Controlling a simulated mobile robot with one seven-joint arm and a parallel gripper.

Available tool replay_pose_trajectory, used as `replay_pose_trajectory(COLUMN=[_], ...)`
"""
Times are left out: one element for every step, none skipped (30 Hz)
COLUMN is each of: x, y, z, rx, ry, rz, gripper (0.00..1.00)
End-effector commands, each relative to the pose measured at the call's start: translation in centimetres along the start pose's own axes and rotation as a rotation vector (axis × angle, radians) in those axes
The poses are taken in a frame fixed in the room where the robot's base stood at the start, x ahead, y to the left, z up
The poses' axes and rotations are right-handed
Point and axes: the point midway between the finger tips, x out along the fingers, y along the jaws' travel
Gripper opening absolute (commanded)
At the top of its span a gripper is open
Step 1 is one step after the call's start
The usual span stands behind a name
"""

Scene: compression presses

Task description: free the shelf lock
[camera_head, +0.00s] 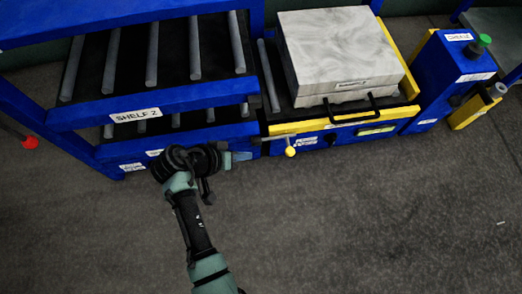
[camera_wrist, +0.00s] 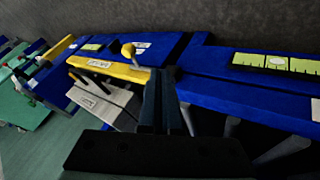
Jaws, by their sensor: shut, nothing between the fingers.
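A small lever with a yellow knob (camera_head: 290,151) sticks out from the front of the yellow-edged press table. It also shows in the wrist view (camera_wrist: 129,50), just left of my fingers. A red knob (camera_head: 30,142) stands at the far left end of the blue shelf frame. No label that I can read says which one is the shelf lock. My gripper (camera_head: 243,156) is in front of the lower shelf's right end, its fingers pointing right toward the yellow knob and apart from it. In the wrist view its fingers (camera_wrist: 167,100) are together with nothing between them.
The blue roller shelf (camera_head: 190,101), labelled SHELF 2, lies behind my gripper. A grey block (camera_head: 343,50) sits on the press table behind a black handle (camera_head: 355,113). A blue control box (camera_head: 450,80) stands at right. The floor in front is clear.

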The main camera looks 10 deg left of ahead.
Motion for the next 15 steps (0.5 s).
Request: replay_pose_trajectory(x=[0.9, 1.3, 2.0, 2.5, 3.0, 3.8, 4.3, 4.8, 5.5, 6.0, 6.5, 7.2, 7.7, 8.2, 8.8], y=[-0.1, -0.2, -0.2, -0.2, -0.2, -0.3, -0.3, -0.3, -0.3, -0.3, -0.3, -0.3, -0.3, -0.3, -0.3], z=[0.2, 0.3, 0.3, 0.3, 0.3, 0.4, 0.3, 0.3, 0.3, 0.3, 0.3, 0.3, 0.3, 0.3, 0.3], rx=[0.002, 0.002, 0.002, 0.002, 0.003, 0.003, 0.002, 0.002, 0.003, 0.003, 0.003, 0.002, 0.003, 0.003, 0.002], ry=[-0.002, -0.002, -0.002, -0.002, -0.002, -0.002, -0.001, -0.001, -0.001, -0.001, -0.001, -0.001, -0.001, -0.001, -0.001], rz=[0.001, 0.001, 0.001, 0.001, 0.001, 0.001, 0.001, 0.0, 0.001, 0.001, 0.001, 0.001, 0.001, 0.001, 0.001], gripper=[0.0, 0.0, 0.0, 0.0, 0.0, 0.0, 0.0, 0.0, 0.0, 0.0, 0.0, 0.0, 0.0, 0.0, 0.0])
